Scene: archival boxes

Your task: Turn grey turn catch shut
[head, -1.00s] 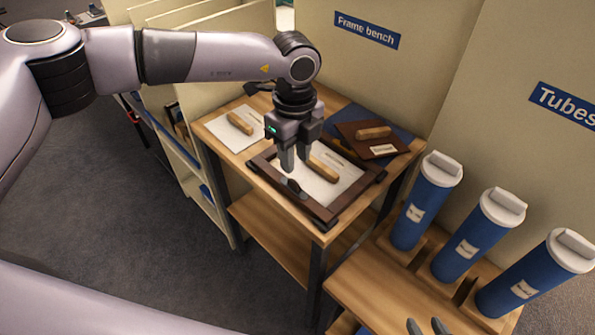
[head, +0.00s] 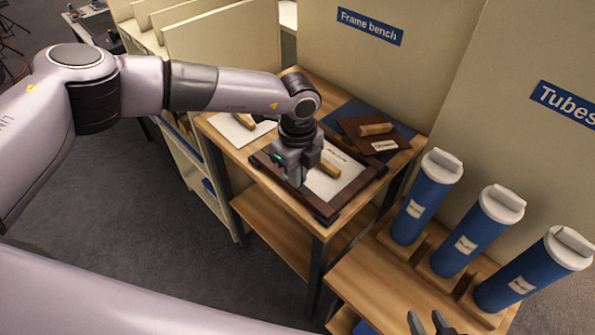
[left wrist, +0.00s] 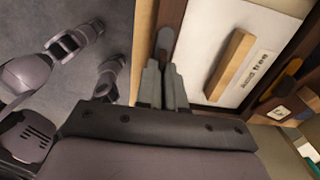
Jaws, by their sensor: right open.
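A dark wooden frame (head: 322,209) lies on the bench, holding a white sheet with a wooden bar on it; it also shows in the left wrist view (left wrist: 177,20). The grey turn catch (left wrist: 164,40) sits on the frame's edge in the left wrist view. In the head view my gripper hides it. My left gripper (head: 296,184) points down over the frame's near left edge. In the left wrist view its fingers (left wrist: 163,72) are close together with the catch's end between their tips. My right gripper (head: 430,322) is open at the bottom edge, partly out of view.
A brown board with a wooden bar (head: 376,129) lies behind the frame, and a white sheet (head: 236,127) lies to its left. Several blue tubes (head: 420,205) stand on a lower bench at right. A wall with a "Frame bench" sign (head: 370,26) rises behind.

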